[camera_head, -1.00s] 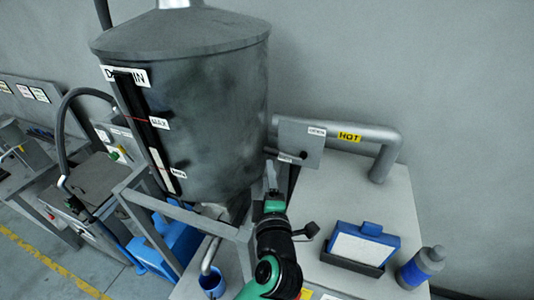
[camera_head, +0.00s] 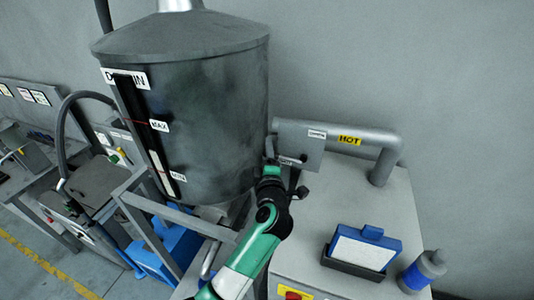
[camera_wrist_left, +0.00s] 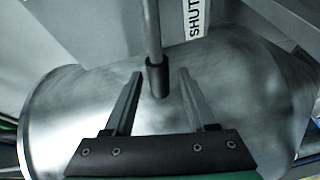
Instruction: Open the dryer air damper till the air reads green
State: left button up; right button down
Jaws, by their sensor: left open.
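The damper plate (camera_head: 297,137) stands on the hot-air pipe (camera_head: 365,138) beside the grey hopper. It bears a small white label, too small to read here. In the left wrist view a thin metal lever (camera_wrist_left: 152,30) with a dark grip (camera_wrist_left: 157,78) hangs down in front of a shiny round duct (camera_wrist_left: 235,90). A label reading SHUT (camera_wrist_left: 195,18) is right of the lever. My left gripper (camera_wrist_left: 161,74) is open, its fingers on either side of the dark grip, with gaps visible. In the head view my left gripper (camera_head: 270,163) is at the plate's lower left. No air reading is legible.
The large hopper (camera_head: 205,100) stands just left of my gripper. A yellow HOT label (camera_head: 350,140) marks the pipe. A blue-framed tray (camera_head: 362,248) and a blue bottle (camera_head: 422,271) stand on the grey cabinet (camera_head: 400,205) at right. Hopper frame bars (camera_head: 175,213) lie left of my arm.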

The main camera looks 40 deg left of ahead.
pick_arm(q)
jog(key=shift+c, duration=0.4)
grip_shut()
dwell(0.9)
